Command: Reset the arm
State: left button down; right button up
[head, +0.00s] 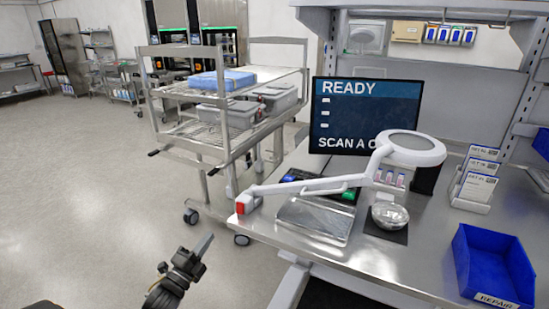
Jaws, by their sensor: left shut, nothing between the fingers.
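My left gripper (202,246) is low in the head view, left of the middle, over the open floor. Its fingers point up and to the right, are shut together and hold nothing. It is apart from the workbench (415,262) and from the cart. My right gripper does not show in this view.
A metal cart (228,146) with grey bins and a blue wrapped pack (222,80) stands beyond the gripper. The bench carries a white magnifier lamp (408,148), a metal tray (315,220), a metal bowl (390,215) and a blue bin (492,265). The floor (80,190) at left is clear.

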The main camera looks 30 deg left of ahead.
pick_arm(q)
jog(key=s+a+f+n+g+y, duration=0.1)
jog(key=s+f+n+g, duration=0.25)
jog(key=f, duration=0.75)
jog(key=s+a+f+n+g, duration=0.1)
jog(key=s+f+n+g, duration=0.25)
jog(key=f, duration=0.85)
jog(key=s+a+f+n+g+y, duration=0.1)
jog(key=s+f+n+g, duration=0.25)
jog(key=f, duration=0.75)
jog(key=s+d+f+n+g+h, duration=0.1)
jog(key=s+d+f+n+g, duration=0.15)
jog(key=s+d+f, duration=0.45)
jog(key=s+d+f+n+g, duration=0.15)
jog(key=s+f+g, duration=0.25)
jog(key=s+f, duration=0.7)
jog(key=s+d+f+g+h, duration=0.2)
jog(key=s+d+f+g, duration=0.1)
jog(key=s+d, duration=0.7)
jog(key=d, duration=0.3)
jog(key=shift+s+f, duration=0.3)
jog(key=shift+s, duration=0.05)
